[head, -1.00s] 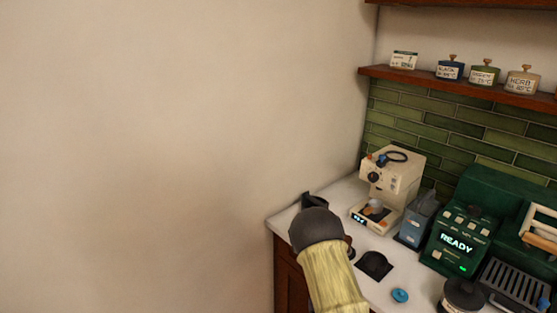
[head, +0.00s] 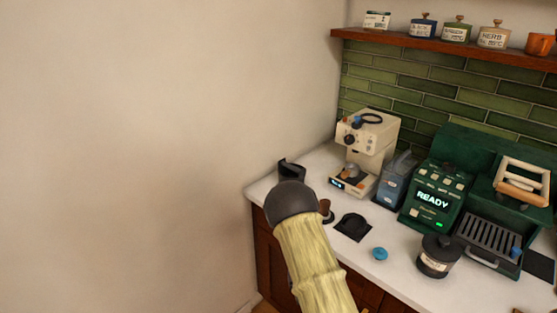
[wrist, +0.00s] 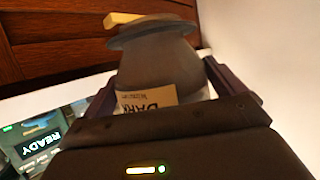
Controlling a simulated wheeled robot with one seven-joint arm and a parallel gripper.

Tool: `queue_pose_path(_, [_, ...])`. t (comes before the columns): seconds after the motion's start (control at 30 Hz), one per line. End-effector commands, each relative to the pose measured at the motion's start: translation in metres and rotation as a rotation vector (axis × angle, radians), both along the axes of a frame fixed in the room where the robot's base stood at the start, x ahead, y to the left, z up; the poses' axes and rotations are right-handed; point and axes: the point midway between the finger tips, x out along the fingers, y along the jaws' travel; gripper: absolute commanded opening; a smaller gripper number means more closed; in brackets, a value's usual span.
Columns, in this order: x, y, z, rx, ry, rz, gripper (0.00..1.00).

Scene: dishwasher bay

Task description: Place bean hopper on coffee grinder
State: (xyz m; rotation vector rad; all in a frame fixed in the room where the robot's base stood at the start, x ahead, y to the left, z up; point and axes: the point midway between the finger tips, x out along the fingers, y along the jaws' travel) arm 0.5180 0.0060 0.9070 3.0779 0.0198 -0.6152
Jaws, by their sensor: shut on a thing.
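In the wrist view, my gripper (wrist: 160,82) is shut on the bean hopper (wrist: 155,65), a grey, smoky body with a wide flared rim and a cream label reading "DARK". A pale yellow piece shows above its rim. In the head view, my arm hides the held hopper, and I cannot clearly make out the jaws. The coffee grinder (head: 366,140) appears to be the cream machine at the back left of the counter, with a dark ring on its top. My arm's end is in front and to the left of it, apart from it in the picture.
A blue-grey container (head: 395,185) and a green machine (head: 432,200) showing "READY" stand right of the grinder. A black mat (head: 353,227), a small blue disc (head: 380,254) and a dark labelled canister (head: 436,262) are on the counter (head: 325,160). A wooden shelf (head: 430,45) runs above.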

Motion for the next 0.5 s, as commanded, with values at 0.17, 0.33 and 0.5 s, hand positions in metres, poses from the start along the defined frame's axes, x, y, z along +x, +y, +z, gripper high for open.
queue_pose_path(0.17, [0.024, 0.039, 0.037, 0.004, -0.014, 0.089, 0.52])
queue_pose_path(0.33, [0.050, 0.096, 0.091, 0.005, -0.016, 0.235, 0.52])
queue_pose_path(0.5, [0.069, 0.150, 0.153, 0.004, -0.016, 0.393, 0.52])
